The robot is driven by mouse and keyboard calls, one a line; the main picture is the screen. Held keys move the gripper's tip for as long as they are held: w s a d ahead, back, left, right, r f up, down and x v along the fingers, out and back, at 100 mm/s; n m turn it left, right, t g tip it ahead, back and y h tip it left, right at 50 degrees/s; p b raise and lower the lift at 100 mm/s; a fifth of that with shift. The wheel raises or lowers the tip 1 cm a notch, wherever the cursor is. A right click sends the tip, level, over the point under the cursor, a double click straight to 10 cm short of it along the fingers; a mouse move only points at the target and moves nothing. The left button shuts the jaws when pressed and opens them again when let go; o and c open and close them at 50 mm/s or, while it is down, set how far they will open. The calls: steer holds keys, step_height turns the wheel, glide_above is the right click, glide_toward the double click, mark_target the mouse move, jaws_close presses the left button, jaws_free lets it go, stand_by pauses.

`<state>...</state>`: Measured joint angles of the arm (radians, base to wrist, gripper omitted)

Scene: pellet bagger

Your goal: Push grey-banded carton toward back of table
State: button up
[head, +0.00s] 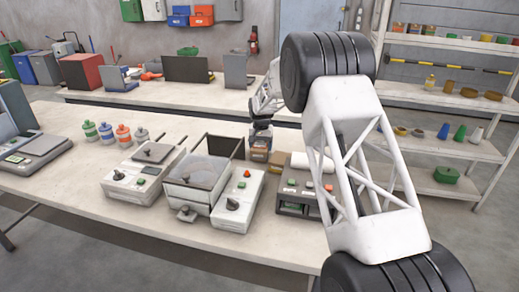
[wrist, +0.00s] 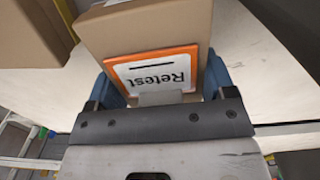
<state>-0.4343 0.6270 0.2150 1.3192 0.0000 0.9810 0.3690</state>
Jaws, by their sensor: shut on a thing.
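My gripper (wrist: 163,84) is shut on a brown carton (wrist: 140,30), with a blue finger on each side of it. The carton's near face bears an orange-framed white label (wrist: 158,72) reading "Retest", upside down in the wrist view. In the head view, my gripper (head: 261,132) is at the carton (head: 260,146) near the back edge of the front table. I cannot make out a grey band on the carton; much of it is hidden or cut off. Another brown carton (wrist: 28,35) is close beside it at the wrist view's upper left.
The front table (head: 80,208) also holds a bagging machine (head: 198,178) and a dark control box (head: 296,193) in front of the cartons. A white roll (head: 312,162) lies to the right. Several coloured bottles (head: 106,132) stand at left. A second table (head: 205,97) stands behind.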

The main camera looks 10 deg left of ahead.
steer(key=shift+w, duration=2.2)
steer(key=o, duration=1.1)
steer(key=shift+r, duration=0.15)
step_height(320, 180, up, 8)
steer(key=shift+f, duration=0.2)
